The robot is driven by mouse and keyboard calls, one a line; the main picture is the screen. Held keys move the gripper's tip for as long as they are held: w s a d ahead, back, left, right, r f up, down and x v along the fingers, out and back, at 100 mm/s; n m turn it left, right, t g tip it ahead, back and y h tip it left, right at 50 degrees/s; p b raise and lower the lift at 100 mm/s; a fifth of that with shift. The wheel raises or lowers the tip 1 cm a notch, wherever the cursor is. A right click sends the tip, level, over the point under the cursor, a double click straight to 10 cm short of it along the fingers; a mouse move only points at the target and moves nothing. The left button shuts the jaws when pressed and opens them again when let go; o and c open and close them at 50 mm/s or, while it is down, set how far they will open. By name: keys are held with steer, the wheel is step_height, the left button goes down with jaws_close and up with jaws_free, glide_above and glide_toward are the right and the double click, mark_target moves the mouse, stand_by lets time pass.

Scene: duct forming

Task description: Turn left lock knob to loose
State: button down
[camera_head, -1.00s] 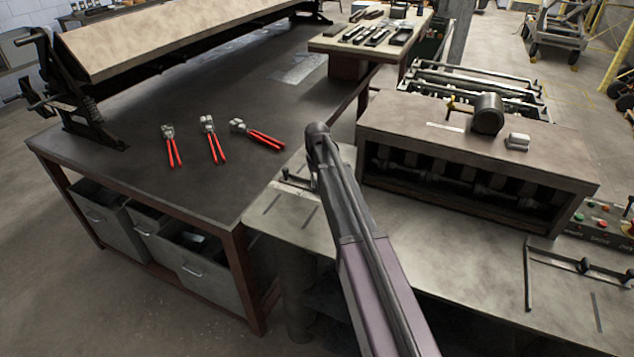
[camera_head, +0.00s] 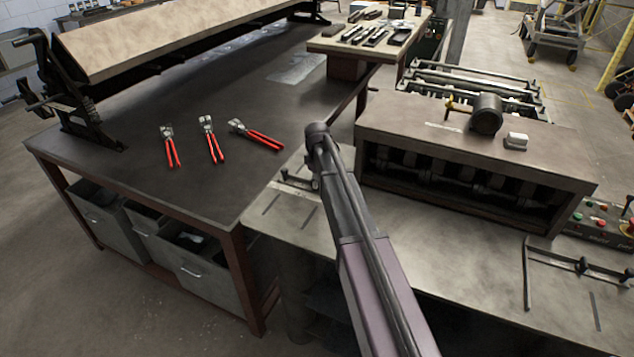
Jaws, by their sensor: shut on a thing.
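My arm reaches up the middle of the picture, and its dark wrist end bends down over the left end of the grey machine table (camera_head: 385,245). Only a narrow part of my gripper (camera_head: 314,178) shows at the left edge of my arm; its fingers are mostly hidden. It is shut at the left guide bar (camera_head: 290,180), where the left lock knob sits. The knob is largely covered by my arm, so its turn cannot be read. A matching guide bar with dark knobs (camera_head: 583,265) lies on the right side of the table.
A dark workbench (camera_head: 190,185) to the left bears several red-handled pliers (camera_head: 212,140). The roller machine housing (camera_head: 480,145) stands close right of my arm. A control panel (camera_head: 600,225) with coloured buttons is at the far right. The table front between the guides is clear.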

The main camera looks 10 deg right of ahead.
steer(key=shift+d+n, duration=0.1)
steer(key=shift+n, duration=1.1)
steer(key=c, duration=0.7)
jaws_free()
steer(key=shift+w, duration=0.1)
steer(key=m, duration=1)
steer(key=shift+a, duration=0.35)
step_height(320, 180, up, 14)
steer(key=p, duration=1.3)
steer(key=shift+p, duration=0.4)
